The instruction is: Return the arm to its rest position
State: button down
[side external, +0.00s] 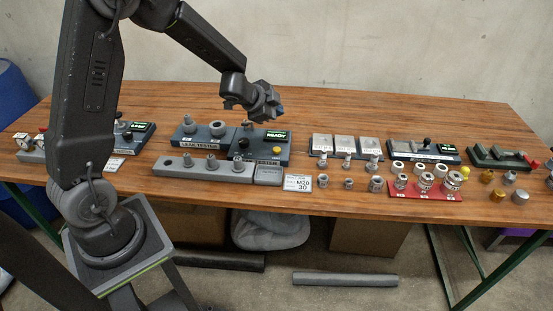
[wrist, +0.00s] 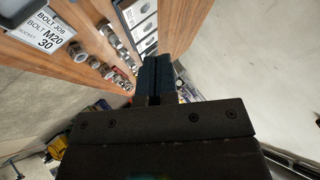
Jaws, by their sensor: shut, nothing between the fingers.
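My gripper (side external: 277,112) hangs in the air above the leak tester (side external: 205,142) in the side external view, well clear of the bench. In the wrist view my gripper (wrist: 163,62) shows its two dark fingers pressed together with nothing between them. My arm reaches from the base at the left, up out of the picture and back down to the gripper. No part is held.
The wooden bench (side external: 400,97) carries a grey socket rail (side external: 173,165), a white label card (side external: 297,183), a red tray (side external: 425,191) of fittings and several loose fittings. A dark fixture (side external: 424,151) stands at the right. Open air surrounds the gripper.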

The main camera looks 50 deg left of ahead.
jog(key=s+d+r+n+g+y, duration=0.1)
jog(key=s+d+r+n, duration=0.25)
jog(key=s+r, duration=0.4)
jog(key=s+d+r+n+g+y, duration=0.1)
jog(key=s+d+r+n+y, duration=0.2)
jog(key=s+r, duration=0.5)
jog(key=s+d+n+g+h, duration=0.2)
jog(key=s+d+h, duration=0.2)
jog(key=s+d, duration=0.3)
jog(key=s+f, duration=0.1)
jog(key=s, duration=0.4)
jog(key=shift+s+h, duration=0.3)
jog(key=shift+s, duration=0.1)
jog(key=c, duration=1.8)
grip_release()
jog(key=shift+r+n, duration=0.1)
jog(key=shift+n, duration=0.15)
